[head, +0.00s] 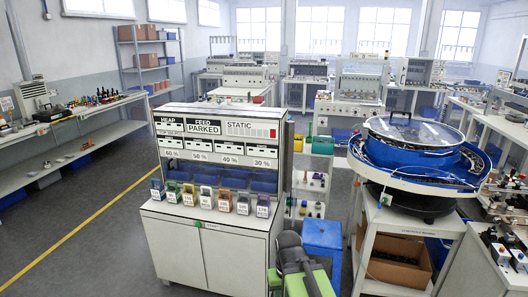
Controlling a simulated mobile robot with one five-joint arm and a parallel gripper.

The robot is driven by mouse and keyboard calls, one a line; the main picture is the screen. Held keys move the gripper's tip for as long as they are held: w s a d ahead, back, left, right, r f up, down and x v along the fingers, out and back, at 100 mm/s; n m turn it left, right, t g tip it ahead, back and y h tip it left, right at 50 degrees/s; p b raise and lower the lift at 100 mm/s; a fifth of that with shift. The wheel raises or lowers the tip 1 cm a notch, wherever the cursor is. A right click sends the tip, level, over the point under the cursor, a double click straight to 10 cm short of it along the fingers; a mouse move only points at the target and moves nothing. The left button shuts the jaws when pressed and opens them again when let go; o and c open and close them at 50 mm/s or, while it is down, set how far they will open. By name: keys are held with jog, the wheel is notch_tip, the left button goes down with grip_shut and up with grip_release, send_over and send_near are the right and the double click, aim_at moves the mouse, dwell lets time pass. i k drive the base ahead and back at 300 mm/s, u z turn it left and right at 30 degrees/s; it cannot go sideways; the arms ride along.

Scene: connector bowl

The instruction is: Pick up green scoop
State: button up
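Several small coloured scoop-like containers stand in a row along the front ledge of the white cabinet (215,235), each with a white label. A green one (174,191) is second from the left, beside a blue one (156,188). They are small, so I cannot make out their exact shape or handles. Part of my own dark grey and green body shows at the bottom centre, right of the cabinet. I cannot make out my gripper's fingers, and nothing is seen touching the row.
A blue bin (322,240) stands right of the cabinet. A round blue bowl feeder (410,150) sits on a white stand at the right, with a cardboard box (398,265) below. A long workbench (60,130) lines the left wall. The grey floor at left is clear.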

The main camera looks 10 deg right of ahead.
aim_at(309, 140)
jog(key=i, duration=1.75)
jog(key=u, duration=1.85)
jog(key=i, duration=5.05)
jog(key=z, duration=3)
